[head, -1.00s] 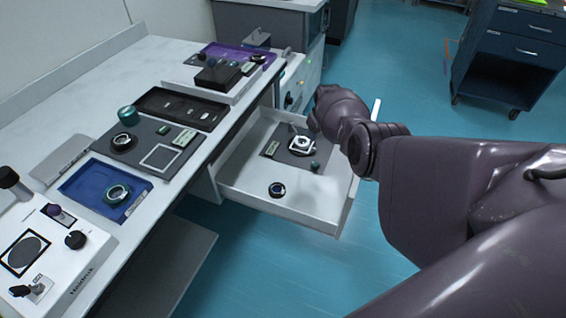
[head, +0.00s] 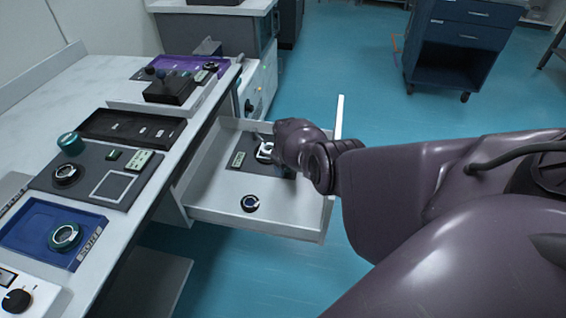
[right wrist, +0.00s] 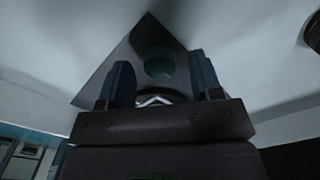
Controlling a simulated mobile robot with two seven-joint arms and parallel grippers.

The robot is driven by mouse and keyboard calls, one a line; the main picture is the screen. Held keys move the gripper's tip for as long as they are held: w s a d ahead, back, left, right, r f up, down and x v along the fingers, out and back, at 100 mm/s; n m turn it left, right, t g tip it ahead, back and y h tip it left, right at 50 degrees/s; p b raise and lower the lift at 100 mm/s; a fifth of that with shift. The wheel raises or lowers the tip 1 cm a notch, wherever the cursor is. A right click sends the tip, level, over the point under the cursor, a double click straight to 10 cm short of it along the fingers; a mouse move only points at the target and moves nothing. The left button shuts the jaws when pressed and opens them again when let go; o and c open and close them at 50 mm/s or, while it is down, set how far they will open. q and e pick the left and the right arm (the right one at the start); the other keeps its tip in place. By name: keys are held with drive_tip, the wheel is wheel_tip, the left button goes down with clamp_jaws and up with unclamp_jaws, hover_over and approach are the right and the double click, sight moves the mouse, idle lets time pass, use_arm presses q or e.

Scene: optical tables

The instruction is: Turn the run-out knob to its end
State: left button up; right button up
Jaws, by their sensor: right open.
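A dark grey plate (head: 238,162) lies in the open white drawer (head: 222,206). On it are a white-rimmed fitting (head: 265,150) and a small pale green label (head: 237,158). A round dark green knob-like piece on this plate shows in the right wrist view (right wrist: 160,66); no writing shows that names it the run-out knob. My right gripper (right wrist: 163,80) is open, its two fingers apart on either side of the line to the green piece, apparently not touching it. In the head view my right wrist hides the fingertips and most of this plate's right side. My left gripper is not in view.
A loose dark ring (head: 250,203) lies near the drawer's front. The drawer walls stand around the plate. A blue cart (head: 465,45) stands behind on open floor.

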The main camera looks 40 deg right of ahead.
drive_tip(key=shift+f, duration=0.45)
drive_tip(key=shift+c, duration=0.7)
drive_tip(key=c, duration=0.8)
